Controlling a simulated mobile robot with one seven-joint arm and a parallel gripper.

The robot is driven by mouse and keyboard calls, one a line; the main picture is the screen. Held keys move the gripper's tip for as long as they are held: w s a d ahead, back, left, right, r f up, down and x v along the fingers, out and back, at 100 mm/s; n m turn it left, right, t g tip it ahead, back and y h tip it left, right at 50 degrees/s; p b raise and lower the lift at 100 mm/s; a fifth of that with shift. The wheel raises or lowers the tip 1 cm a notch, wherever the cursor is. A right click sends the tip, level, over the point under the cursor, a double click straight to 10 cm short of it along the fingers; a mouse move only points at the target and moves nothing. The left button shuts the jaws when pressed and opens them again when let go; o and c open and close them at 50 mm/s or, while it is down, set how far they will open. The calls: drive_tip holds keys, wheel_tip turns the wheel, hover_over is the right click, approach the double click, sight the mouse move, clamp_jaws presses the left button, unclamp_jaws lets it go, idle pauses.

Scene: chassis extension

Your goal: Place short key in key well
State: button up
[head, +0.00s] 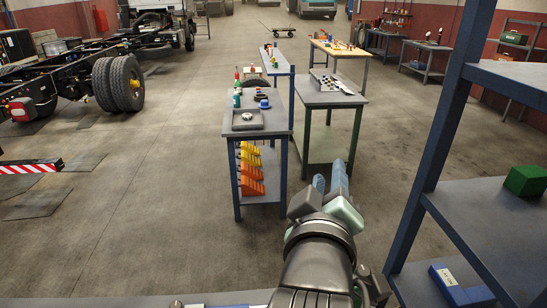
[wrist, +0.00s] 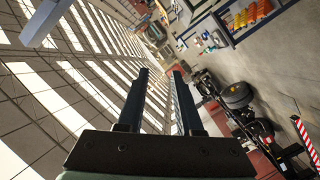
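My gripper (head: 329,178) is at the lower centre of the head view, in front of the work tables and apart from them. In the wrist view its two dark fingers (wrist: 160,74) stand apart with nothing between them. I cannot clearly make out a short key or a key well in either view. A grey panel with several small parts (head: 337,84) lies on the green-legged table (head: 330,98). The blue-legged table (head: 262,128) beside it carries a dark tray (head: 262,119) with a small round pale thing in it. Details there are too small to tell.
Orange and yellow wedges (head: 250,170) sit low on the blue-legged table. A blue shelf rack (head: 440,150) with a green box (head: 526,180) and a blue bin (head: 460,287) stands close at right. A truck chassis (head: 70,85) is at left. The floor (head: 150,200) between is clear.

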drive_tip(key=s+a+r+m+t+y, duration=0.1)
drive_tip(key=s+a+r+m+t, duration=0.1)
drive_tip(key=r, duration=0.7)
drive_tip(key=s+a+r+m+t+y, duration=0.1)
drive_tip(key=s+a+r+m+t, duration=0.1)
drive_tip(key=s+r+t, duration=0.3)
drive_tip(key=s+a+r+m+t+y, duration=0.2)
drive_tip(key=s+a+r+t, duration=0.2)
drive_tip(key=r, duration=0.9)
drive_tip(key=shift+s+a+r+m, duration=0.25)
drive_tip(key=shift+s+m, duration=0.15)
drive_tip(key=shift+s, duration=0.65)
drive_tip(key=shift+f, duration=0.1)
wheel_tip(320, 180, down, 8)
drive_tip(key=b, duration=0.7)
drive_tip(key=shift+w, duration=0.15)
